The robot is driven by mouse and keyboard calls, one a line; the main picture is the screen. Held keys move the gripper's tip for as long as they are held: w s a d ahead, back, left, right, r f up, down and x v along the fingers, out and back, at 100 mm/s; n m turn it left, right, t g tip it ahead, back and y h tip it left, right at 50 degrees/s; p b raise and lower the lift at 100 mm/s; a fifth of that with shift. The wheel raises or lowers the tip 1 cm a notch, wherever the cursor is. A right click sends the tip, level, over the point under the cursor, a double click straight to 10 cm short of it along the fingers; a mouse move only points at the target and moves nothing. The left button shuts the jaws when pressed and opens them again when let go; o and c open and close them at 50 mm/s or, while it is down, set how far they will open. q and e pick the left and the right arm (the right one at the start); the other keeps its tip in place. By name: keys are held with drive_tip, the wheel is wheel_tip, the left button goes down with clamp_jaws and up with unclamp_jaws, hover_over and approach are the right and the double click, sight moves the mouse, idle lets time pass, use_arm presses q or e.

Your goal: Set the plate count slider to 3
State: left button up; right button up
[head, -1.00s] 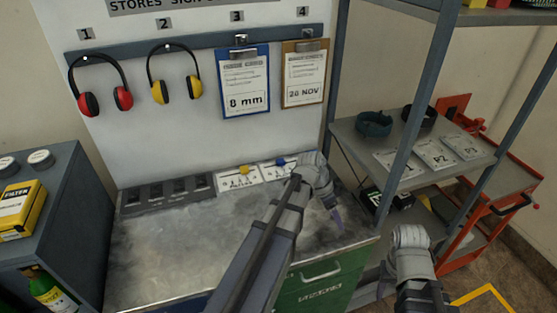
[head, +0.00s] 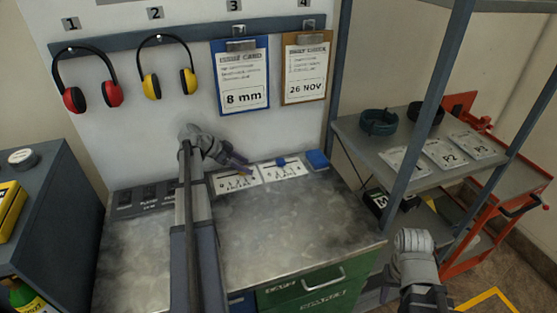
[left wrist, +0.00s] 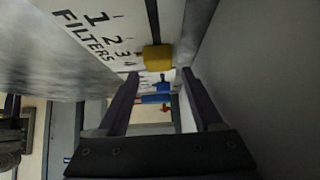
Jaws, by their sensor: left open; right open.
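Two white slider cards lie at the back of the metal bench. The left card (head: 232,183) has a yellow knob (head: 245,172). In the left wrist view this card reads FILTERS with numbers 1 to 4, and its yellow knob (left wrist: 158,58) is by the 4. The right card (head: 284,171) has a blue knob (head: 281,162); its label is too small to read. It also shows as a small blue knob (left wrist: 164,87) in the left wrist view. My left gripper (head: 242,163) is open and empty, fingertips close to the yellow knob; contact is unclear.
A blue block (head: 317,160) lies right of the cards. Dark slotted trays (head: 150,198) are left of them. Ear defenders and two clipboards (head: 241,75) hang above. A shelf rack (head: 400,160) stands right. The bench's front right (head: 300,220) is clear.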

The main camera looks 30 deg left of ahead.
sight(281, 160)
use_arm(q)
drive_tip(key=w+d, duration=0.2)
drive_tip(key=w, duration=0.1)
drive_tip(key=w+d, duration=0.3)
drive_tip(key=w+d+b, duration=0.1)
drive_tip(key=w+d, duration=0.2)
drive_tip(key=shift+w+d+f, duration=0.1)
drive_tip(key=shift+w+f, duration=0.25)
drive_tip(key=shift+f, duration=0.05)
clamp_jaws()
idle(0.5)
idle(0.9)
